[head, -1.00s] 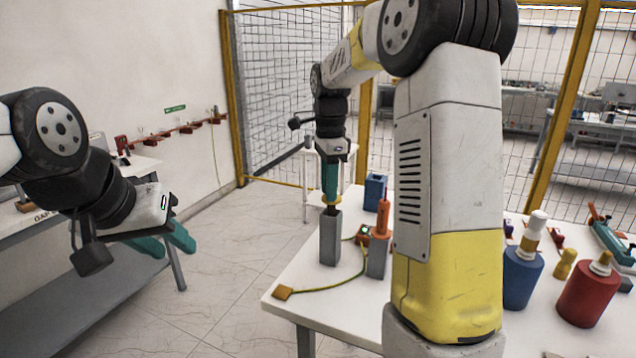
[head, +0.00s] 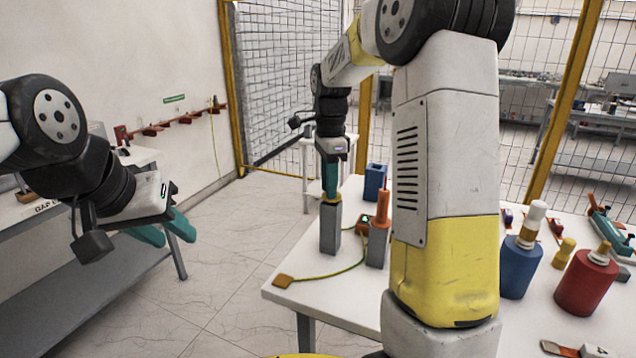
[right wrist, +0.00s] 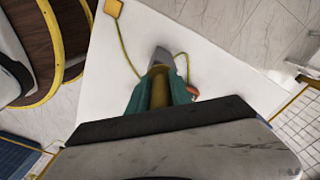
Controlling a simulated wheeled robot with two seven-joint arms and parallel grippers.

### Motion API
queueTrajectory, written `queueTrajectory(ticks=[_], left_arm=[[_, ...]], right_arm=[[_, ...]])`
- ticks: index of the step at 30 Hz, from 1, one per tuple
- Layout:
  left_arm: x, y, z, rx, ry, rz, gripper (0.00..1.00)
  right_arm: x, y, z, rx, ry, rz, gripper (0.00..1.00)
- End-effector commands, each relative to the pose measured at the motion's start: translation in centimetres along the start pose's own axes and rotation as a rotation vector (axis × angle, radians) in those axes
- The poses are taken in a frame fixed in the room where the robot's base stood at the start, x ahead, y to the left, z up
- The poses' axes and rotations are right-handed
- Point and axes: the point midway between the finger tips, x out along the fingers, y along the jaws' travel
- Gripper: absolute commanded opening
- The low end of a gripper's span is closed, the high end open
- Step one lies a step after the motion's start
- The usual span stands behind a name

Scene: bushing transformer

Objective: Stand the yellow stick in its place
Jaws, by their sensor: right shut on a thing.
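My right gripper (head: 331,188) points straight down over a tall grey square holder (head: 330,230) near the table's left edge. It is shut on the yellow stick (head: 331,198), of which only a small yellow part shows below the fingers. That part meets the top of the holder, and the stick's lower end is hidden. In the right wrist view the yellow stick (right wrist: 159,90) stands between the teal fingers, with the grey holder (right wrist: 162,58) just beyond. My left gripper (head: 166,232) is open and empty, off the table to the left.
An orange stick (head: 382,208) stands in a grey holder (head: 377,248) just right, with a blue holder (head: 375,183) behind. A green-yellow cable (head: 335,272) lies on the table. Blue (head: 519,266) and red (head: 586,284) bottles stand to the right.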

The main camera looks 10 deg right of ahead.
Motion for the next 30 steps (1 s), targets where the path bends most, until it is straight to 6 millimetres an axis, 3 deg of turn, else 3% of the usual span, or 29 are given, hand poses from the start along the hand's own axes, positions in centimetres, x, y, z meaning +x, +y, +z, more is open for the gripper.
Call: queueTrajectory(ticks=[30], left_arm=[[0.00, 0.00, 0.00, 0.000, 0.000, 0.000, 0.36]], right_arm=[[0.52, 0.00, 0.01, 0.000, 0.000, 0.000, 0.00]])
